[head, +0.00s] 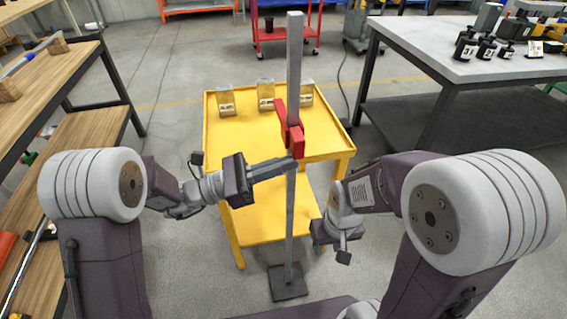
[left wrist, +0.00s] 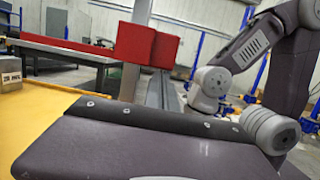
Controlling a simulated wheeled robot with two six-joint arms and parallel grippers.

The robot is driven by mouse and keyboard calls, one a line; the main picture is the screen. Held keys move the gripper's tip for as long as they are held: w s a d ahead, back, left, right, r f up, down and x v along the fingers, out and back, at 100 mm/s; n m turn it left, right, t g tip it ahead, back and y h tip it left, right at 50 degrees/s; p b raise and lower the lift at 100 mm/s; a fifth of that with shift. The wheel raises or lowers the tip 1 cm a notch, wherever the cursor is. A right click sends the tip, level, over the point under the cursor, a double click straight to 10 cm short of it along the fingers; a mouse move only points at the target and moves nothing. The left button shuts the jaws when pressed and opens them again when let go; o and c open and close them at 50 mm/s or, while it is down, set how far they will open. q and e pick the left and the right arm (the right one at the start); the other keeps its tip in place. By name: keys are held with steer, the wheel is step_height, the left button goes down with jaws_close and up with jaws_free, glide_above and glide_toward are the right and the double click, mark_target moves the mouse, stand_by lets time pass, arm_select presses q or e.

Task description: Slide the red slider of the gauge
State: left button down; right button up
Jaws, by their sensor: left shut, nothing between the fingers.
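The gauge is a tall grey post (head: 295,62) on a flat dark foot (head: 288,282), upright in front of the yellow cart. Its red slider (head: 290,128) sits around the post above mid-height. My left gripper (head: 294,163) is shut and empty, its fingertips at the post just below the slider. In the left wrist view the red slider (left wrist: 135,42) shows just beyond and above the grey fingers (left wrist: 160,92); whether they touch it I cannot tell. My right gripper (head: 340,240) hangs low to the right of the post, apart from it; its fingers do not show clearly.
A wooden bench (head: 45,85) is at left. A grey table (head: 430,50) with black numbered items stands at right. A red cart (head: 285,35) is farther back.

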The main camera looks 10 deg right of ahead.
arm_select(q)
step_height(320, 180, up, 17)
steer(key=p, duration=1.7)
steer(key=shift+f, duration=0.1)
steer(key=a+f+b, duration=0.1)
steer(key=a+f, duration=0.5)
steer(key=a, duration=0.3)
steer(key=shift+s+a+b, duration=0.2)
steer(key=shift+a+b, duration=0.15)
steer(key=shift+b, duration=0.05)
steer(key=shift+f, duration=0.1)
